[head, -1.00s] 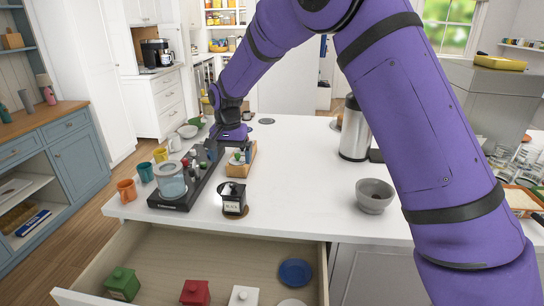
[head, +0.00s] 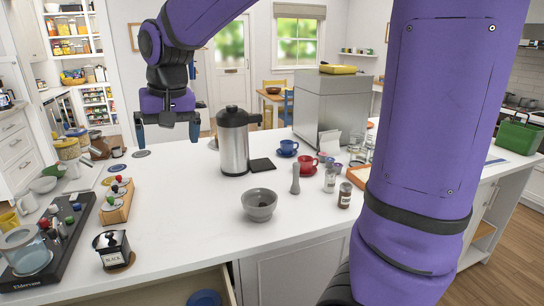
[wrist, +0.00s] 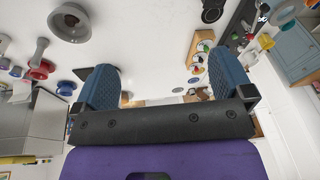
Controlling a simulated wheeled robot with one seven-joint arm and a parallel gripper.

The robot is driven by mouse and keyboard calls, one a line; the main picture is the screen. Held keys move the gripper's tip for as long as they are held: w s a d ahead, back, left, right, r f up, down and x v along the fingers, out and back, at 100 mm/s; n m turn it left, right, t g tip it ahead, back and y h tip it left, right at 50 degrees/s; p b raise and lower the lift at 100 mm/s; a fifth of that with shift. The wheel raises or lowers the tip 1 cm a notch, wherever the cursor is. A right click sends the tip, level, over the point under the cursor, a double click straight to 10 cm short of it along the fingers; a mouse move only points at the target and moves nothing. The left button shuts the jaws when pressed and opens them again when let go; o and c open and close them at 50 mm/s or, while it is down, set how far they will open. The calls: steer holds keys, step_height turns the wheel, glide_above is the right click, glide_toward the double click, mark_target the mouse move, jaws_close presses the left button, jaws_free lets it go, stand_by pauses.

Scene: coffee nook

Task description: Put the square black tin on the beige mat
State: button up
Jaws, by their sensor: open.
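The square black tin (head: 113,250), labelled BLACK with a shiny top, stands upright on the counter at the lower left of the head view. My gripper (head: 166,122) is open and empty, above the back part of the counter, well behind and right of the tin. In the wrist view my gripper (wrist: 164,85) has its blue fingers wide apart with nothing between them.
A wooden rack (head: 117,203) and a black coffee station (head: 45,255) stand beside the tin. A grey bowl (head: 259,207), a steel flask (head: 233,140), a black square mat (head: 262,164) and cups are to the right. The counter between tin and bowl is clear.

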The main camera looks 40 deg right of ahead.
steer(key=s+d+n+t, duration=0.1)
steer(key=s+d, duration=0.3)
steer(key=s, duration=0.7)
steer(key=s+d+n+t, duration=0.1)
steer(key=s+d, duration=0.3)
steer(key=s, duration=0.7)
steer(key=shift+s+t+h, duration=0.3)
steer(key=shift+r, duration=0.1)
steer(key=shift+c, duration=0.4)
